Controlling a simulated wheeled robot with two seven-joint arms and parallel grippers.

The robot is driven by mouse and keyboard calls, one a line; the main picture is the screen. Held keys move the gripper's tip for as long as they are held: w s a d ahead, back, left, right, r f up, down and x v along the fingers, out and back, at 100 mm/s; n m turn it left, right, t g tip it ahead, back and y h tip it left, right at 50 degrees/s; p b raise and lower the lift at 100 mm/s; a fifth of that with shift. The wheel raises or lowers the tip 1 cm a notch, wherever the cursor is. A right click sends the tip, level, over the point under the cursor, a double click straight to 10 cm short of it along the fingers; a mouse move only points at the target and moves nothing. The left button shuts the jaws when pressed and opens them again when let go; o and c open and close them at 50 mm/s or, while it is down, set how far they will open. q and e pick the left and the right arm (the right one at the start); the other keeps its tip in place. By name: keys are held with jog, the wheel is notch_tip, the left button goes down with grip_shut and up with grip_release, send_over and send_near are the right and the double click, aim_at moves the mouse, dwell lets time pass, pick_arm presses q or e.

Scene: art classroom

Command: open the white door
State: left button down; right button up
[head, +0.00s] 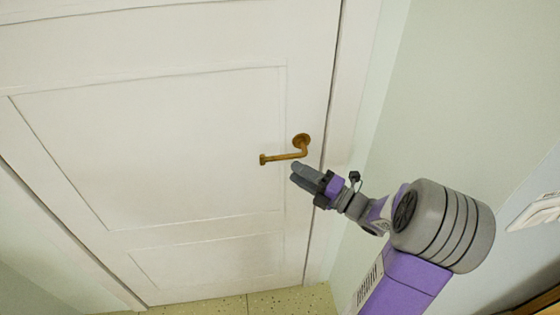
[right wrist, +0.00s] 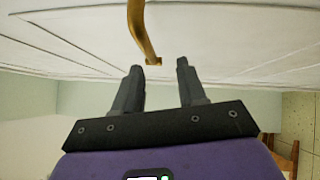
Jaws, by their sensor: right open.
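The white door (head: 160,130) fills the left and middle of the head view and looks shut in its frame. Its brass lever handle (head: 285,156) sits near the door's right edge, with the lever pointing left. My right gripper (head: 293,172) is just below and in front of the handle, open and empty. In the right wrist view the handle (right wrist: 140,30) comes down from the top edge, and its end is just beyond the two open fingertips (right wrist: 160,70). I cannot tell whether a finger touches it. My left gripper is not in view.
A pale green wall (head: 460,90) stands to the right of the door frame. A white fixture (head: 538,211) is on the wall at the far right. A speckled floor (head: 225,306) shows below the door. A wooden piece of furniture (right wrist: 285,155) shows at the lower right of the wrist view.

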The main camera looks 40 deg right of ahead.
aim_at(280, 158)
jog(key=shift+r, duration=0.8)
jog(key=x, duration=0.6)
jog(key=shift+w, duration=0.4)
grip_shut()
